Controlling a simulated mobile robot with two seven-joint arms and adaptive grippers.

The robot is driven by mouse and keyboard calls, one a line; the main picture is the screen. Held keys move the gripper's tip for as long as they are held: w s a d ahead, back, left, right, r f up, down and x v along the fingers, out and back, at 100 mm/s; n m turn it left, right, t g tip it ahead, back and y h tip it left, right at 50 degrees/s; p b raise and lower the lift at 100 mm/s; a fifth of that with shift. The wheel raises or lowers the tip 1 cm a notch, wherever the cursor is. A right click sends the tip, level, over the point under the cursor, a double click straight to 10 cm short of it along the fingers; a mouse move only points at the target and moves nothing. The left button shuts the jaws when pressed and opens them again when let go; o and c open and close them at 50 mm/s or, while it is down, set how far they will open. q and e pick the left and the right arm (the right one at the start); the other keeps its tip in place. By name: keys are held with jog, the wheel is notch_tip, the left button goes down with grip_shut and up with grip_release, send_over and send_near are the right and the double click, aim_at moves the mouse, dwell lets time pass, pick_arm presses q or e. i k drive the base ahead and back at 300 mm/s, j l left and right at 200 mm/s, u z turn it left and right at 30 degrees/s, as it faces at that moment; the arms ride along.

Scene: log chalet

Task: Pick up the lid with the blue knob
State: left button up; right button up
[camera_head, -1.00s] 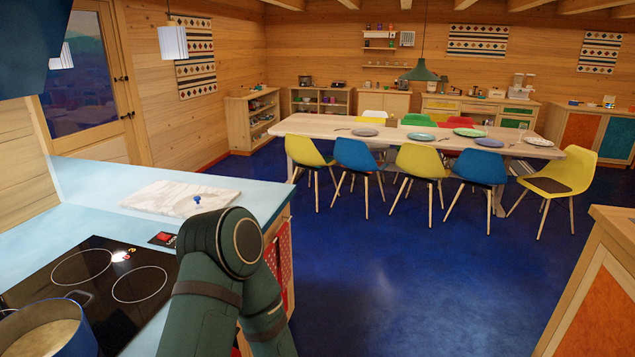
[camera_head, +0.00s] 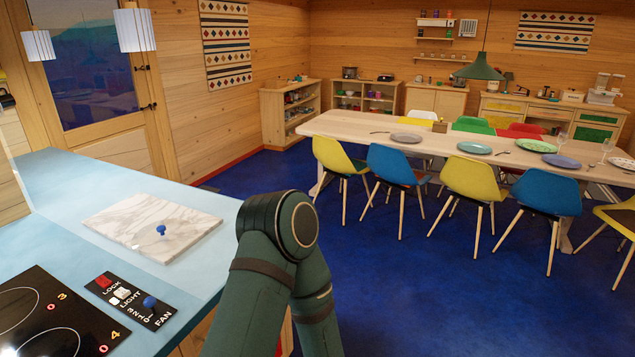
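The lid with the blue knob (camera_head: 161,231) lies on a white marble board (camera_head: 120,218) on the light blue counter. Its blue knob stands upright near the board's middle; the pale or clear lid body is hard to tell from the marble. One of my arms, dark green, rises from the bottom of the view to the right of the board, apart from the lid. Neither gripper shows in the view.
A black cooktop (camera_head: 48,322) and a control panel (camera_head: 132,299) with another blue knob are set in the counter (camera_head: 60,190) nearer me. Blue floor (camera_head: 420,285) is open to the right. A long dining table (camera_head: 450,141) with several chairs stands beyond.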

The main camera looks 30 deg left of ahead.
aim_at(161, 237)
jog(key=i, duration=1.5)
jog(key=i+l+u, duration=0.1)
jog(key=i+u, duration=0.15)
jog(key=i, duration=0.3)
jog(key=i+l+u, duration=0.15)
jog(key=i+u, duration=0.15)
jog(key=i, duration=0.25)
jog(key=u, duration=1.6)
